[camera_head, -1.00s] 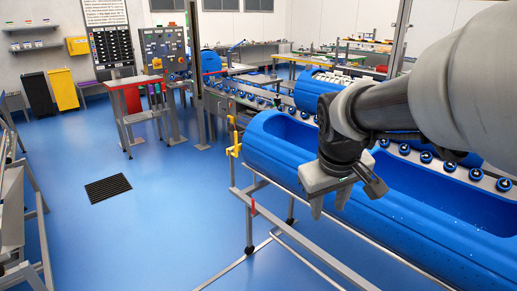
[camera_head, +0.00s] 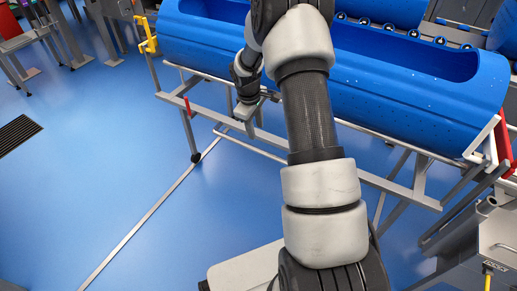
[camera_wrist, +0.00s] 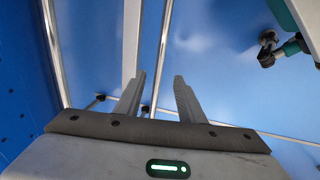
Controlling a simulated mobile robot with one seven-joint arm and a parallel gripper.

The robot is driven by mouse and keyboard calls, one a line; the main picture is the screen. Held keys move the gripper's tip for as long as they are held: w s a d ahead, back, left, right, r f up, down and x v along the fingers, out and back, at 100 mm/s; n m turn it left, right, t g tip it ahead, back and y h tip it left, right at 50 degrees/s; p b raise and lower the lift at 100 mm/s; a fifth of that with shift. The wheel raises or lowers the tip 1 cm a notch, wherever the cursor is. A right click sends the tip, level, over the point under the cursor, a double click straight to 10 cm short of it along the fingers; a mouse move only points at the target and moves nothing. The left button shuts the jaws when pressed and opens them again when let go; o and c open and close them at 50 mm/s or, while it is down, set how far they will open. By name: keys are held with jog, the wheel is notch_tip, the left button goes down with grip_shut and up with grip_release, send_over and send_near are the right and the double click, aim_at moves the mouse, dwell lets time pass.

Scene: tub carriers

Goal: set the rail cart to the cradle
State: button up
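A metal cart-like frame (camera_head: 192,130) with a dark caster stands on the floor under a long blue tub (camera_head: 420,110). I take it for the rail cart, but cannot be sure. The tub rests on the frame, its hollow facing up. White and red end brackets (camera_head: 490,140) hold its right end; whether these are the cradle I cannot tell. My gripper (camera_head: 246,112) points down just in front of the tub's near side, by the frame's front rail. In the wrist view its two fingers (camera_wrist: 158,98) are apart with nothing between them. The tub's dotted side (camera_wrist: 18,95) is at left.
A red upright lever (camera_head: 187,106) and a yellow clamp (camera_head: 148,40) sit at the frame's left end. A metal floor strip (camera_head: 150,212) runs toward the frame. A grey box (camera_head: 497,245) is at lower right.

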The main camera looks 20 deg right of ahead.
aim_at(259, 149)
jog(key=f+b, duration=0.1)
jog(key=f, duration=0.3)
jog(key=w+d+f+b, duration=0.1)
jog(key=f, duration=0.3)
jog(key=d+f+b, duration=0.1)
jog(key=f, duration=0.4)
jog(key=shift+w+f, duration=0.1)
jog(key=shift+w, duration=0.25)
jog(key=shift+c, duration=0.5)
grip_shut()
